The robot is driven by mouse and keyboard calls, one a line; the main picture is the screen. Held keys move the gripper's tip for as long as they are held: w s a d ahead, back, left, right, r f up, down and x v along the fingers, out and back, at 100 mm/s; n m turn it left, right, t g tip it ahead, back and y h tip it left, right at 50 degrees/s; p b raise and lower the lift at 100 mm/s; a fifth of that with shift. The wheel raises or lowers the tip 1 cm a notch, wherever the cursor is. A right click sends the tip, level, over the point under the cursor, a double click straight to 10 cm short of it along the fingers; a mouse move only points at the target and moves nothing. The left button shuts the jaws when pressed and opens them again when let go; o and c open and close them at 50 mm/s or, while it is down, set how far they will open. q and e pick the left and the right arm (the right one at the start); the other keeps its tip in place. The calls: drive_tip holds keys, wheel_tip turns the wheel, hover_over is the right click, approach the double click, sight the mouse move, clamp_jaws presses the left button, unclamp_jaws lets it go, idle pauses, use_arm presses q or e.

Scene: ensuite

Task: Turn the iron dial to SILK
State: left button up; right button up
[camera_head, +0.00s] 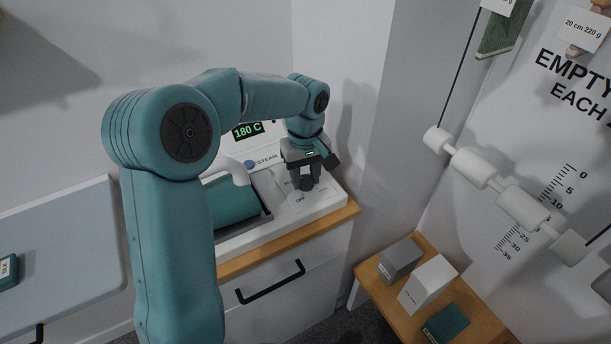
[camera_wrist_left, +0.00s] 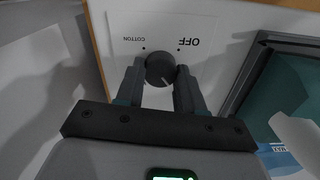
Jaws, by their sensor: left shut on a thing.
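The iron dial (camera_wrist_left: 160,67) is a round dark knob on a white panel (camera_wrist_left: 211,62) in the left wrist view. A pale pointer mark on it aims toward the lower right, on the gripper's side. The labels OFF (camera_wrist_left: 187,42) and COTTON (camera_wrist_left: 128,39) show upside down beyond the dial, each with a dot. My left gripper (camera_head: 306,183) points down over the panel in the head view. Its fingers are shut on the dial, one on each side.
Small boxes (camera_head: 428,283) stand on a low wooden surface at right. A wall edge rises close right of the gripper.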

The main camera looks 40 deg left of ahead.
sight(305, 179)
use_arm(q)
drive_tip(key=shift+n, duration=0.6)
drive_tip(key=o, duration=1)
drive_tip(key=shift+o, duration=0.2)
drive_tip(key=shift+r, duration=0.1)
wheel_tip(305, 179, up, 16)
drive_tip(key=p, duration=0.1)
drive_tip(key=shift+p, duration=0.3)
